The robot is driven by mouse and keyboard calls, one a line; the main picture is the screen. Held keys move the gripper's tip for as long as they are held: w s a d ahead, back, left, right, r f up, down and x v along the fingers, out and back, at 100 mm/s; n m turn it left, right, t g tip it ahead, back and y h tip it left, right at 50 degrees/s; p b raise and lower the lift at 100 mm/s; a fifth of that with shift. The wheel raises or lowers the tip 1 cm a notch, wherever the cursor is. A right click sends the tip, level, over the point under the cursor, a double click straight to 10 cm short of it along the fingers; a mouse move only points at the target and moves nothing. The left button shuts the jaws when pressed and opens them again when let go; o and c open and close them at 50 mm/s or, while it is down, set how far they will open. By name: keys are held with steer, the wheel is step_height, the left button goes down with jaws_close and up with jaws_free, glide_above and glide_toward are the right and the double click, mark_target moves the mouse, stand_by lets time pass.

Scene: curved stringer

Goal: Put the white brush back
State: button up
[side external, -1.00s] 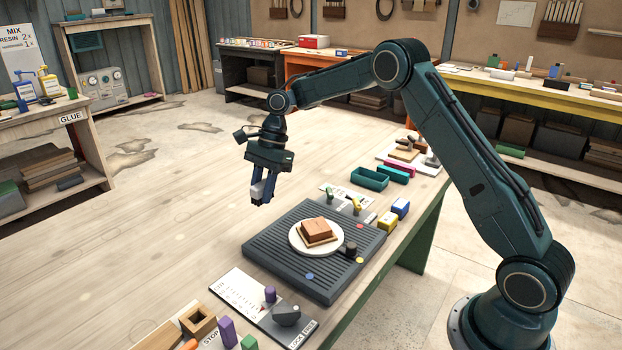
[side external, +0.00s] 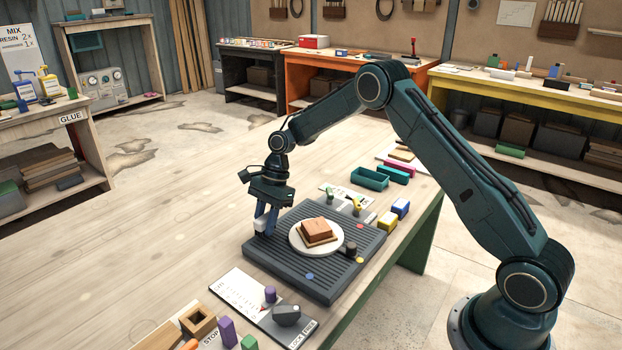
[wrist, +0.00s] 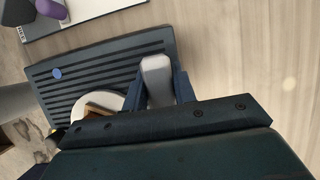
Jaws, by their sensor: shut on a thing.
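My gripper (side external: 266,222) is shut on the white brush (side external: 261,226), which shows as a pale block between the blue fingers. It also shows in the wrist view (wrist: 157,80). The gripper is over the left edge of the dark ribbed board (side external: 325,287), beside the round white plate (side external: 295,242). I cannot tell whether the brush touches the board. The fingers partly hide the brush.
A white card with a purple peg (side external: 270,295) and a grey knob lies in front of the board. Teal tray (side external: 369,178), yellow block (side external: 387,222) and blue block (side external: 401,208) stand behind and to the right. The wooden tabletop (side external: 170,235) at left is clear.

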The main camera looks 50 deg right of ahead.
steer(key=shift+f, duration=0.65)
steer(key=shift+f, duration=0.15)
steer(key=o, duration=1)
steer(key=shift+o, duration=0.2)
steer(key=v, duration=1.2)
steer(key=shift+r, duration=0.25)
